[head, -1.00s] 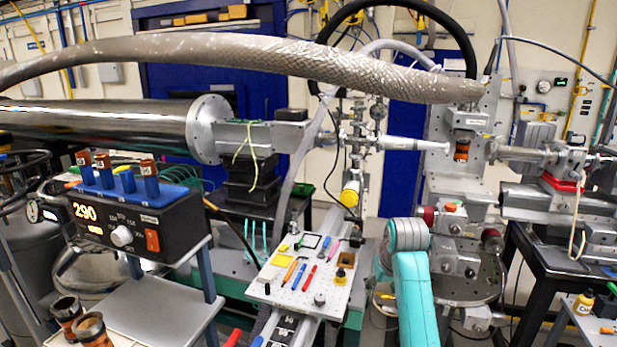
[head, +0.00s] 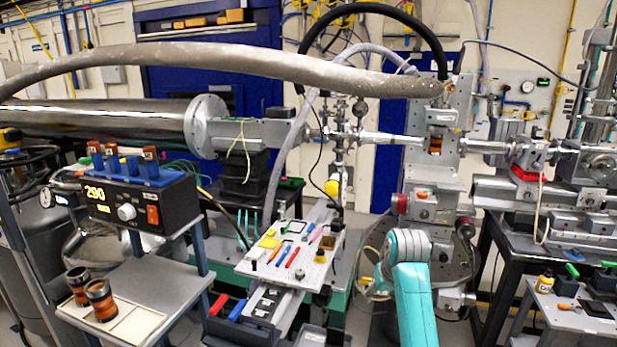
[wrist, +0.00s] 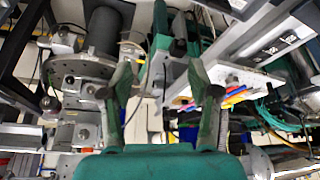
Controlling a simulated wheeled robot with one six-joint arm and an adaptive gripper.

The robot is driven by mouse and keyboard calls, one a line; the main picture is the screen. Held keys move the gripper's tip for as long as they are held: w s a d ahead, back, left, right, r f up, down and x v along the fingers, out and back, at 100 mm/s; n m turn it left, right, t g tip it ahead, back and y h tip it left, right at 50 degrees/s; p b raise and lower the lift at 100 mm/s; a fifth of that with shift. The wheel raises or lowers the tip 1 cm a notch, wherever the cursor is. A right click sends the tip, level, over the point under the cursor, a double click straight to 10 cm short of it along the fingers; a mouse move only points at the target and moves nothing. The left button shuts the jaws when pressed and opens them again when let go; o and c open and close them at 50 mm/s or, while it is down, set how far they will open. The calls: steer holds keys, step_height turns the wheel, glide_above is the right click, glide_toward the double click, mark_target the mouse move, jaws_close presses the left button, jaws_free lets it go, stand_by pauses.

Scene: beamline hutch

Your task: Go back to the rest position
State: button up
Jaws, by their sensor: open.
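My gripper shows in the wrist view (wrist: 160,88) with its two green fingers spread apart and nothing between them. In the head view only my teal arm (head: 412,285) shows, at the lower middle; the gripper itself is hidden there. In the wrist view a round metal plate (wrist: 82,72) is beyond the left finger, and a pale board with coloured tools (wrist: 240,88) is beyond the right finger. Both seem apart from the fingers.
A controller reading 290 (head: 140,205) stands at left above a shelf holding two copper-brown cups (head: 100,300). A tool board (head: 292,262) is left of my arm. A side table (head: 570,318) is at lower right. A thick hose (head: 230,62) crosses above.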

steer(key=s+f+t, duration=0.1)
steer(key=s+f, duration=0.3)
steer(key=f, duration=0.7)
steer(key=s+f+t, duration=0.2)
steer(key=s+f, duration=0.6)
steer(key=s, duration=0.4)
steer(key=s+f+t, duration=0.2)
steer(key=s+f, duration=0.7)
steer(key=s, duration=0.2)
steer(key=s+r+t, duration=0.1)
steer(key=s+r, duration=0.2)
steer(key=s, duration=0.6)
steer(key=s+r+t, duration=0.1)
steer(key=s+r, duration=0.3)
steer(key=s, duration=0.5)
steer(key=s+r+t, duration=0.2)
steer(key=s+r, duration=0.1)
steer(key=s, duration=0.6)
steer(key=s+r+t, duration=0.1)
steer(key=s+r, duration=0.6)
steer(key=r, duration=0.2)
steer(key=shift+s+a+r+m, duration=0.15)
steer(key=shift+s+a+m, duration=0.05)
steer(key=shift+m, duration=0.2)
